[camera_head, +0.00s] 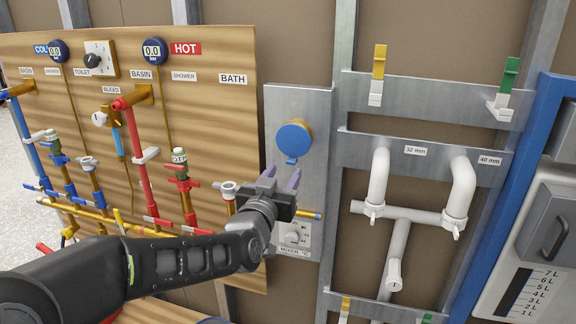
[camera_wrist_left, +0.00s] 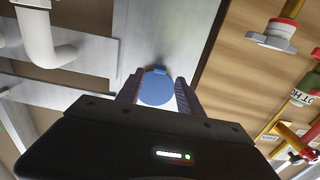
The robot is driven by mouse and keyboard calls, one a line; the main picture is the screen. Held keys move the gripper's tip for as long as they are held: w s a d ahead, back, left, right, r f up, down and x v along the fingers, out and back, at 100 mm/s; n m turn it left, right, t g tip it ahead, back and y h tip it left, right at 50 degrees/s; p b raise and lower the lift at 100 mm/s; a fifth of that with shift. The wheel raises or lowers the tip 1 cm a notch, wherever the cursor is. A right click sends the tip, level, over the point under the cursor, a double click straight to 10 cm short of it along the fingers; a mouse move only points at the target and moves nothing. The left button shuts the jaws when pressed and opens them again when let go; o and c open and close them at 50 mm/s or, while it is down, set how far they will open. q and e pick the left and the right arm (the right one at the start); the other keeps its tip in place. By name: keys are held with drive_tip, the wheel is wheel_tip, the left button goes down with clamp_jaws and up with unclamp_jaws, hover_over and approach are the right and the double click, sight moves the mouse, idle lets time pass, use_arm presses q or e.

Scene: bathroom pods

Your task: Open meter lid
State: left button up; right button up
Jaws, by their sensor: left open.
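The meter has a round blue lid (camera_head: 294,138) with a small tab at its lower edge. The lid lies shut over a brass-coloured body on a grey metal plate (camera_head: 300,100). My left gripper (camera_head: 282,176) is just below the lid in the head view, its two purple-grey fingers apart and pointing up toward it. In the left wrist view the blue lid (camera_wrist_left: 156,88) shows between the open fingers (camera_wrist_left: 160,82). The gap in depth between fingertips and lid is hard to tell, and nothing is held. My right gripper is in no view.
A small mixer valve (camera_head: 298,232) sits below, partly behind my gripper. A wooden board (camera_head: 215,110) with red and blue pipes and valves is at left. White drain pipes (camera_head: 400,220) on a metal frame are at right. The plate above the lid is clear.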

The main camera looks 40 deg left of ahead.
sight(290, 164)
use_arm(q)
drive_tip(key=x, duration=0.4)
drive_tip(key=shift+p, duration=0.3)
drive_tip(key=shift+c, duration=0.4)
clamp_jaws()
idle(0.8)
